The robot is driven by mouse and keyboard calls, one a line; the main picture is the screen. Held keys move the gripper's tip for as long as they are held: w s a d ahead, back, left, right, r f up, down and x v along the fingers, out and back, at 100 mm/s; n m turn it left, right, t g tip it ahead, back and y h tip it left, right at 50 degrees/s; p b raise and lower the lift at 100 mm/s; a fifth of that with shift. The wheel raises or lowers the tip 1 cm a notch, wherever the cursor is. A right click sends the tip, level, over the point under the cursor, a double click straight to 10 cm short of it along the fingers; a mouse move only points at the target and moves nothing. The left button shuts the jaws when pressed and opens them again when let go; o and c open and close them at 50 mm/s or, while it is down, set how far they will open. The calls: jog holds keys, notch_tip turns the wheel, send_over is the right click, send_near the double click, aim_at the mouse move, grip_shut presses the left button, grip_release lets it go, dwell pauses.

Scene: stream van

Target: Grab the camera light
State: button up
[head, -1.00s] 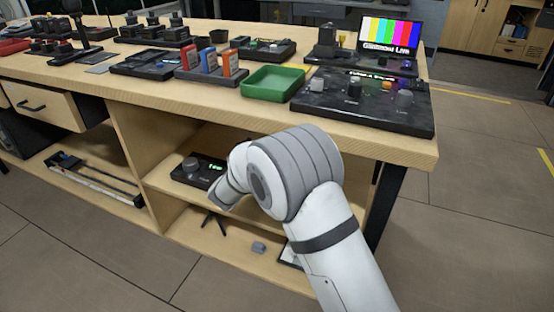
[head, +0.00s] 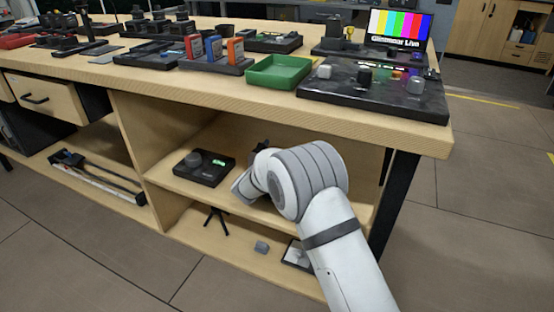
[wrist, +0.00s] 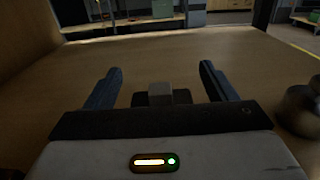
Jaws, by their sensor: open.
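In the wrist view my gripper (wrist: 160,68) is open, its two dark fingers apart. A small grey block with a darker base (wrist: 160,92) shows between the fingers, just ahead of the gripper body. It may be the camera light, but I cannot tell for sure. The fingers do not visibly touch it. In the head view my wrist is at the middle shelf (head: 228,203) under the table. A small dark shape (head: 262,146) shows just behind it, too small to identify. My wrist hides most of the gripper there.
A black device with a knob and green display (head: 205,168) stands left of my wrist. A tripod (head: 215,217) and a small grey block (head: 262,247) are on the bottom shelf. The tabletop (head: 300,112) overhangs the shelf. A rounded grey object (wrist: 300,108) is at the wrist view's right.

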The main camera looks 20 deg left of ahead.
jog(key=shift+w, duration=0.15)
jog(key=shift+c, duration=0.6)
jog(key=c, duration=1)
